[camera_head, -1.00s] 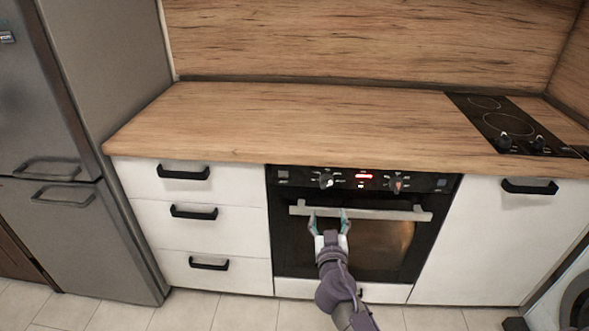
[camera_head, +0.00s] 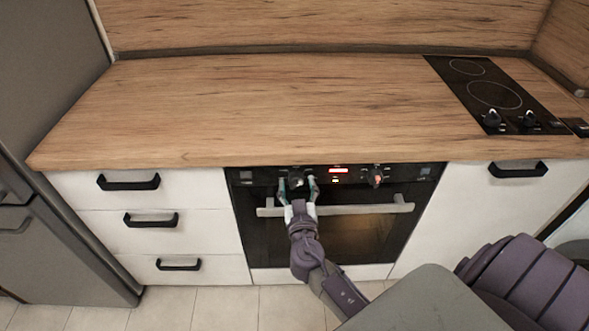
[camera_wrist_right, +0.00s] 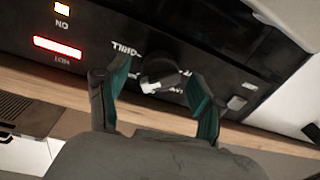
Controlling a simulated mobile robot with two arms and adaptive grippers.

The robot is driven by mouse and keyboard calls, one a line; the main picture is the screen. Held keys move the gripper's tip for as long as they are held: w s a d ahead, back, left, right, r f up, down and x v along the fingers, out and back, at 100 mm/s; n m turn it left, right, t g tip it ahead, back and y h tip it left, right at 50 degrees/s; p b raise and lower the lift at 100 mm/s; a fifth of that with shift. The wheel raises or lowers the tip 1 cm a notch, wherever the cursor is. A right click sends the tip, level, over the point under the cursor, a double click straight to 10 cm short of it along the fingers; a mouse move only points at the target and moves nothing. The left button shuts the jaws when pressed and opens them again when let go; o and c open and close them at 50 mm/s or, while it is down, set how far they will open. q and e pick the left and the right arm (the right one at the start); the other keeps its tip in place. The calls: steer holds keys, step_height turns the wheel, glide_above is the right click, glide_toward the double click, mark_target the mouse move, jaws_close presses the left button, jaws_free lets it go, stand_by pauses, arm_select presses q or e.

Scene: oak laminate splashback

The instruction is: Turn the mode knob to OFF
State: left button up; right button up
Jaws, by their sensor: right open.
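The oven's control panel (camera_head: 410,174) carries two knobs and a red-lit display (camera_head: 338,170). The left knob (camera_wrist_right: 160,77) is dark with a pale pointer and sits between my right fingers in the right wrist view. The right knob (camera_head: 376,178) has a reddish mark and stands free. My right gripper (camera_head: 298,184) is open, its fingers on either side of the left knob; contact cannot be told. In the head view the gripper hides part of this knob. The labels appear upside down in the wrist view and I cannot read its setting. My left gripper is out of view.
The oven door handle (camera_head: 345,210) runs just below the panel, close under my right gripper. The wooden countertop (camera_head: 260,110) above is clear. A hob (camera_head: 485,85) with its own knobs is at the right, and drawers (camera_head: 150,220) are left of the oven.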

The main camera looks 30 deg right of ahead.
steer(key=shift+w, duration=0.15)
steer(key=shift+r, duration=0.1)
steer(key=shift+c, duration=1.7)
steer(key=c, duration=0.8)
